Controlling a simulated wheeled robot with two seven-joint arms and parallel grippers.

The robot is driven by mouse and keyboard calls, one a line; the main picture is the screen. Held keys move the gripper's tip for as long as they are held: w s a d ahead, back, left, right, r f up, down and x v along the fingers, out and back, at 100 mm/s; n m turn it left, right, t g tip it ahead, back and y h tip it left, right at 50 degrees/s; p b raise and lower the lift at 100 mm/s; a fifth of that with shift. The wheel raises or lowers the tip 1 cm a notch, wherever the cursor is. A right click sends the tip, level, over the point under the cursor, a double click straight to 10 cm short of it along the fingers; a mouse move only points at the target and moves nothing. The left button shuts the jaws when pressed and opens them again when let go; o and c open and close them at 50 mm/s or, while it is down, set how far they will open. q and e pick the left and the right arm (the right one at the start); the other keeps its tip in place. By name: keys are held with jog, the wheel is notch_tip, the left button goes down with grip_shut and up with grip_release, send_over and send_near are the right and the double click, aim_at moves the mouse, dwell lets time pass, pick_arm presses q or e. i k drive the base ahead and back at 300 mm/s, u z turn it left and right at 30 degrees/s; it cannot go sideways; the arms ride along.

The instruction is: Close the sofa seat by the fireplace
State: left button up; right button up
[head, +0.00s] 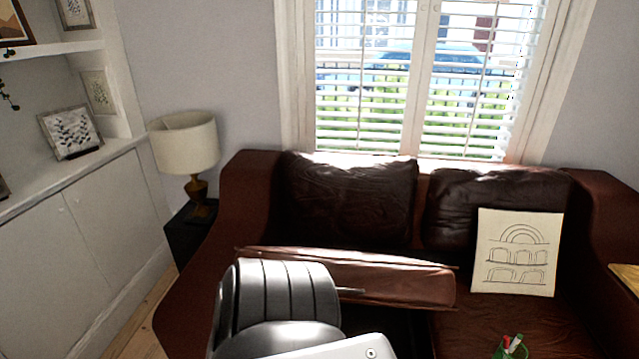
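The dark red-brown leather sofa (241,190) stands under the window. Its left seat (385,278) is tilted up, with its front edge raised and a dark open space (405,328) below it. The right seat (500,316) lies flat. A grey ribbed link of my arm covers the left part of the raised seat. A thin tip shows just right of this link, too small to identify. I see neither gripper clearly, and no fireplace is in view.
A sketch on a board (517,253) leans on the right back cushion. A lamp (186,145) stands on a dark side table (184,232) left of the sofa. White cabinets (80,250) line the left wall.

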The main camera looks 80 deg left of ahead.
aim_at(358, 278)
jog(key=u, duration=2.7)
jog(key=i, duration=0.15)
jog(key=z, duration=0.4)
jog(key=k, duration=0.5)
jog(key=u, duration=1)
jog(key=i, duration=1.4)
jog(key=z, duration=0.55)
